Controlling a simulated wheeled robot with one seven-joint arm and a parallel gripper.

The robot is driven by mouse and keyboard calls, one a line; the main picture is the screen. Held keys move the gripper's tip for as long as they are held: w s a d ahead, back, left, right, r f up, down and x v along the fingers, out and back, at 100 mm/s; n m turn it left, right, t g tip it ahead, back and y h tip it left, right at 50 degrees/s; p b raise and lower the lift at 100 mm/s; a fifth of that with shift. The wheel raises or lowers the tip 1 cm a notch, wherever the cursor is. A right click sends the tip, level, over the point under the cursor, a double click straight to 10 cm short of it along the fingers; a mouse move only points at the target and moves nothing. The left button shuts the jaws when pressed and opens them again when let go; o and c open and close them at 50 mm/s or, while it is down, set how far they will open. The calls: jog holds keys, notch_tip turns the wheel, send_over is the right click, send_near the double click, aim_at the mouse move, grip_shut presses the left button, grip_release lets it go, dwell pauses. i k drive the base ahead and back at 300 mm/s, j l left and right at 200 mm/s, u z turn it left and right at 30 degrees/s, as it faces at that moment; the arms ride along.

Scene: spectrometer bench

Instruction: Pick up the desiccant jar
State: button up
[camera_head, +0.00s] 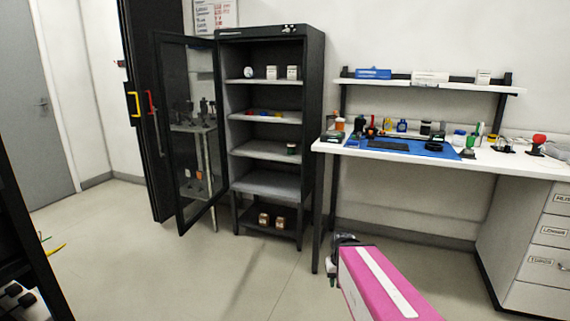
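I cannot tell for sure which container is the desiccant jar. Small containers stand in the black cabinet (313,110), whose glass door is open to the left. A round white one (249,72) and two white ones, one of them here (271,72), are on its top shelf. A small dark one with a green band (291,148) is on a lower shelf. Two brownish ones (264,219) sit at the bottom. My gripper (333,268) is low in front of the bench, at the end of my pink arm, well apart from the cabinet. Its fingers are too small to read.
The white bench (480,165) at right holds a blue mat (435,151), bottles and tools. A shelf (445,87) with boxes hangs above it. Drawers (540,235) stand below at right. The open glass door (190,130) juts out at left. The floor (190,270) before the cabinet is clear.

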aim_at(291, 146)
jog(key=i+j+z, duration=0.1)
jog(key=i+j, duration=0.5)
jog(key=j, duration=0.15)
jog(key=i+j+z, duration=0.15)
jog(key=i+j, duration=0.4)
jog(key=j, duration=0.2)
jog(key=i+j+z, duration=0.15)
jog(key=j, duration=0.25)
jog(key=i+j, duration=0.35)
jog(key=i+j+z, duration=0.15)
jog(key=j+z, duration=0.15)
jog(key=j, duration=0.2)
jog(key=i+j+z, duration=0.1)
jog(key=j+z, duration=0.2)
jog(key=j, duration=0.15)
jog(key=j+z, duration=0.5)
jog(key=k+j+z, duration=0.1)
jog(key=j+z, duration=0.35)
jog(key=k+j+z, duration=0.45)
jog(key=k+z, duration=0.25)
jog(key=k+j+z, duration=0.3)
jog(key=k, duration=0.15)
jog(key=k+j+z, duration=0.1)
jog(key=k+z, duration=0.15)
jog(key=k, duration=0.2)
jog(key=k+j+u, duration=0.25)
jog(key=k+j, duration=0.25)
jog(key=k+j+u, duration=0.15)
jog(key=j+u, duration=0.25)
jog(key=l, duration=0.1)
